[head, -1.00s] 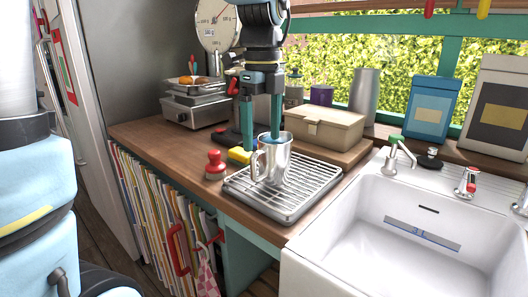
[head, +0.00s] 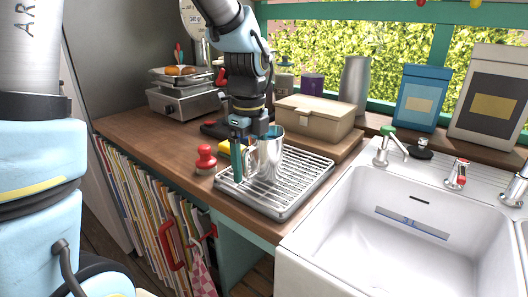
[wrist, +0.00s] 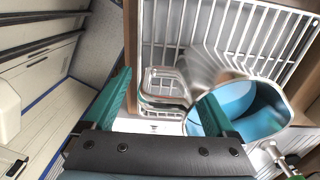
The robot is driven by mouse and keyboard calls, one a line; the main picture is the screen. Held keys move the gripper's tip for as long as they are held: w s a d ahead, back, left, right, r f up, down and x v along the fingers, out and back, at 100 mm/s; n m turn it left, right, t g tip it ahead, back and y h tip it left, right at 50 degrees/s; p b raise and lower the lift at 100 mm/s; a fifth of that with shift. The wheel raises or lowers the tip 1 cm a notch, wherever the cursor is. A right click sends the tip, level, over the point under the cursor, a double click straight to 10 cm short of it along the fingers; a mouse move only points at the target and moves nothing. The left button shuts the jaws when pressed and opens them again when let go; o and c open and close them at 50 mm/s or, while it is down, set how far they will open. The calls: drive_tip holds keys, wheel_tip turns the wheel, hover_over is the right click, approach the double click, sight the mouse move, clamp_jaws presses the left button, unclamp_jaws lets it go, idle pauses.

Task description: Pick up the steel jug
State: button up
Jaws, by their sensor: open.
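The steel jug (head: 271,160) stands upright on the ribbed draining tray (head: 292,190), left of the sink. My gripper (head: 252,162) points down at the jug's handle side, low over the tray. One teal finger shows left of the handle in the head view; the other is mostly hidden by the jug. In the wrist view my gripper (wrist: 165,88) is open, with the jug's shiny handle (wrist: 165,95) between its fingers. The right finger overlaps the open mouth of the jug (wrist: 277,98), which shows teal inside. I cannot tell whether either finger touches the jug.
A red-knobbed stamp (head: 205,160) stands left of the tray. A beige box (head: 312,120) sits behind the jug, with a tall metal canister (head: 354,80) beyond. A yellow item (head: 230,146) lies behind my gripper. The white sink (head: 345,235) is at the right.

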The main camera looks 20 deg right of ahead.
drive_tip(key=shift+f, duration=0.55)
clamp_jaws()
idle(0.4)
